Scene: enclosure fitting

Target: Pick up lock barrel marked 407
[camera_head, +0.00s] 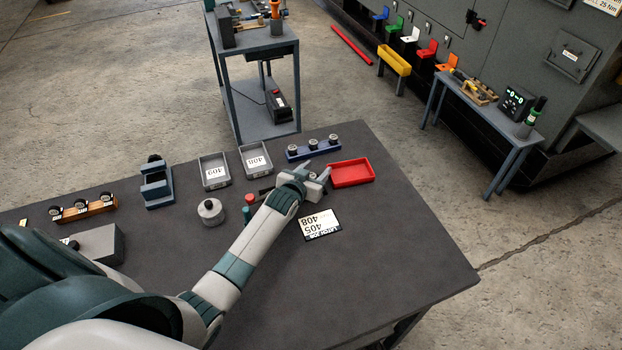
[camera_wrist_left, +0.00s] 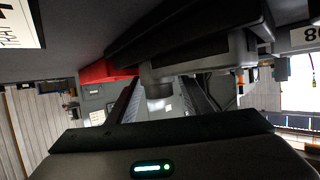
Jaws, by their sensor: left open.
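Several lock barrels with dark bodies and pale tops stand in a blue rack (camera_head: 313,147) at the back of the table. Others stand in an orange rack (camera_head: 82,209) at the left. Their marks are too small to read, so I cannot tell which is 407. My left gripper (camera_head: 316,173) is open, low over the table, on the near side of the blue rack. In the left wrist view, a grey rounded part (camera_wrist_left: 158,92) under a larger grey and black body shows between the open fingers (camera_wrist_left: 160,103); I cannot tell what it is. My right gripper is out of view.
A red tray (camera_head: 351,174) lies right beside the gripper. Grey trays (camera_head: 213,184) labelled 409 and 408 stand left of it. The table's right front is clear.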

